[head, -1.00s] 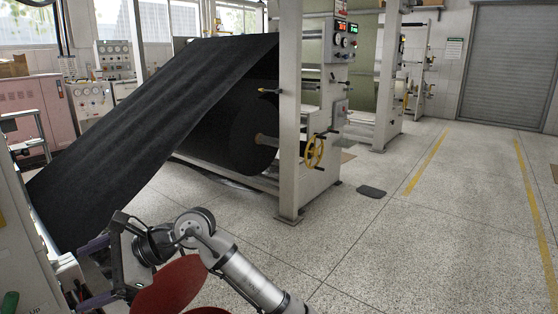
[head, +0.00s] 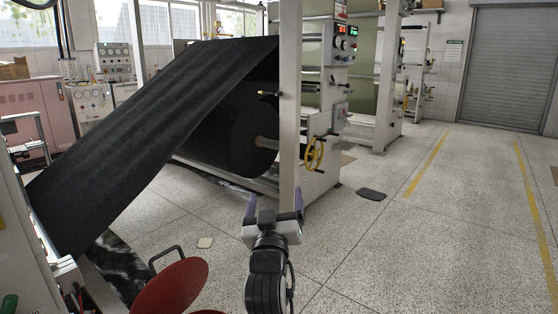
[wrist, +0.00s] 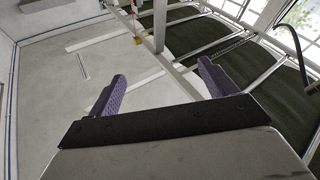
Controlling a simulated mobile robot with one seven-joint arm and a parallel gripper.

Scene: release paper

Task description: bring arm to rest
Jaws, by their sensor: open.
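My gripper (head: 276,203) is in the lower middle of the head view, in front of the machine's near upright post. Its two purple fingers stand apart and point away from me. In the wrist view the same two fingers (wrist: 162,88) are spread wide with nothing between them. My arm comes up from the bottom of the head view, foreshortened. The wrist view looks upward past the fingers at a pale ceiling with beams and dark panels.
A black sheet (head: 150,125) slopes down from the machine frame (head: 291,110) at left, with a black roll (head: 250,138) beneath it. A yellow handwheel (head: 314,153) is on the frame. A red stool (head: 170,287) stands lower left. Open floor (head: 420,240) lies to the right.

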